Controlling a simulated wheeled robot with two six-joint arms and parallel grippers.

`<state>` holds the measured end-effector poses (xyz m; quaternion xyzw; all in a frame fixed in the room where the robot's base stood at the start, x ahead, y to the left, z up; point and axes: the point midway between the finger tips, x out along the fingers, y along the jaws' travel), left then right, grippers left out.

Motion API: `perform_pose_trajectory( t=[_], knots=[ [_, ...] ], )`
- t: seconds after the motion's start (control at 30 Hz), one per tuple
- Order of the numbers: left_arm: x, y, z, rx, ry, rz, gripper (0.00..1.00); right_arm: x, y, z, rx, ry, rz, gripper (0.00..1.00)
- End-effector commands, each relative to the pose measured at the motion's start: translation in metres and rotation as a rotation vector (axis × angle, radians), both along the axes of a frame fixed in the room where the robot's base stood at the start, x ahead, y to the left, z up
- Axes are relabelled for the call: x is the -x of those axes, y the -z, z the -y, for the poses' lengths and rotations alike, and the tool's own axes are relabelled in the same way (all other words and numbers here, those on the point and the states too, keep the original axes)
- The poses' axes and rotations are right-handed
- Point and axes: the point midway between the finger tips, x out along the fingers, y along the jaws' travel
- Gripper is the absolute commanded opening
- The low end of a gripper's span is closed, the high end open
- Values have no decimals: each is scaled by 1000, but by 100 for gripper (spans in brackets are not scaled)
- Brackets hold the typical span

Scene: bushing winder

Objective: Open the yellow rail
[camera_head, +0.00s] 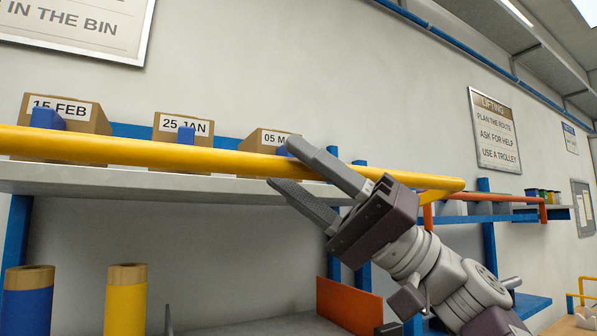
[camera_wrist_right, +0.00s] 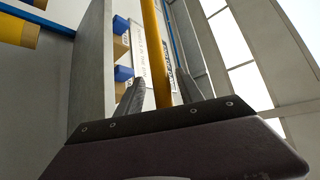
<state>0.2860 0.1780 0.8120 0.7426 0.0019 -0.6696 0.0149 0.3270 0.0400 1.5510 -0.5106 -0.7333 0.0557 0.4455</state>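The yellow rail (camera_head: 150,152) runs across the front of a grey shelf, from the left edge to a bend at the right. My right gripper (camera_head: 281,164) is open at the rail, its two fingers apart, one above and one below it. The right wrist view shows the rail (camera_wrist_right: 155,45) passing between the spread fingers (camera_wrist_right: 158,92), with a gap beside it; I cannot tell whether either finger touches it. A thin grey tip at the bottom of the head view looks like part of my left gripper (camera_head: 168,321); the rest is out of frame.
Cardboard bins labelled 15 FEB (camera_head: 85,117), 25 JAN (camera_head: 165,126) and 05 M… (camera_head: 258,140) stand on the shelf (camera_head: 100,180) behind the rail. Blue (camera_head: 28,305) and yellow (camera_head: 126,305) rolls stand below. An orange rail (camera_head: 510,198) lies beyond at the right.

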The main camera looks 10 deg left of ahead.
Motion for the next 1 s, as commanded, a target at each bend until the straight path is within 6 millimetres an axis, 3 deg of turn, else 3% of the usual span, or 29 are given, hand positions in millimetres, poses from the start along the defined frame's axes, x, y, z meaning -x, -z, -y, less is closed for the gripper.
perform_pose_trajectory(
  t=[0.13,0.3,0.5,1.0],
  knots=[
    [0,9,0,0,0,0,36,-1,9,8,-1,2,-1,44],
    [0,31,0,0,0,0,36,-5,35,38,0,6,-1,44],
    [0,43,0,0,0,0,36,-8,52,66,-1,3,-1,44],
    [0,43,0,0,0,0,36,-8,54,72,0,0,0,44]
  ],
)
